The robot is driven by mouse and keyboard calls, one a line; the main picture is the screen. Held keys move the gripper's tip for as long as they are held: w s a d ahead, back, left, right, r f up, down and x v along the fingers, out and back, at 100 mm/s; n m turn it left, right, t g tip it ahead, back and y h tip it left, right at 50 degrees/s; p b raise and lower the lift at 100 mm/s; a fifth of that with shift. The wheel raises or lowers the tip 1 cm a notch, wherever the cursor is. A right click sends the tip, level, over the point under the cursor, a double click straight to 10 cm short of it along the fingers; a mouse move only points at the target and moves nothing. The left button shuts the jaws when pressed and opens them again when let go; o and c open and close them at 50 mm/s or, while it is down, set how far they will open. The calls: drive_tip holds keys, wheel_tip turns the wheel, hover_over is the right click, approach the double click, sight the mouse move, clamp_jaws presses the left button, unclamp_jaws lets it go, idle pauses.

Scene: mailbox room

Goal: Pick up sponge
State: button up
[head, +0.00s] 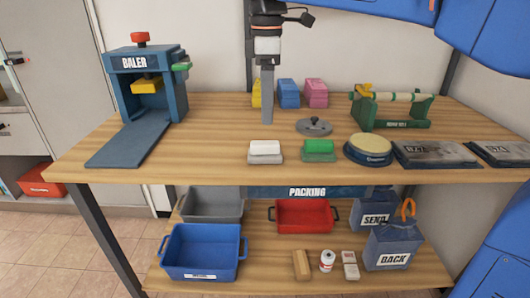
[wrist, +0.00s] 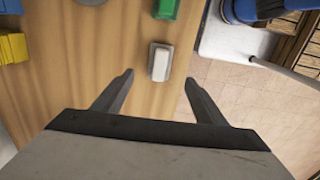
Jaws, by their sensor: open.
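No label marks the sponge, and I cannot tell for sure which object it is. A white block on a small grey base (head: 265,148) lies near the table's front edge. In the wrist view the white block (wrist: 160,62) is just ahead of and between my fingertips, not held. A similar green block (head: 318,147) lies to its right, and the green block (wrist: 167,8) is cut by the top of the wrist view. A round pad with a pale yellow top (head: 368,147) is further right. My gripper (head: 267,118) points down above the table, open and empty (wrist: 159,77).
The blue baler (head: 150,85) stands left. Yellow, blue and pink blocks (head: 289,92) are at the back, with a grey lid (head: 314,126) before them. A green roller stand (head: 392,108) and dark pads (head: 435,153) are right. Bins (head: 203,250) sit below. The table between baler and white block is clear.

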sight(265, 143)
drive_tip(key=f, duration=1.1)
drive_tip(key=shift+a+f, duration=0.15)
drive_tip(key=shift+a, duration=0.05)
drive_tip(key=shift+c, duration=0.6)
drive_tip(key=c, duration=1)
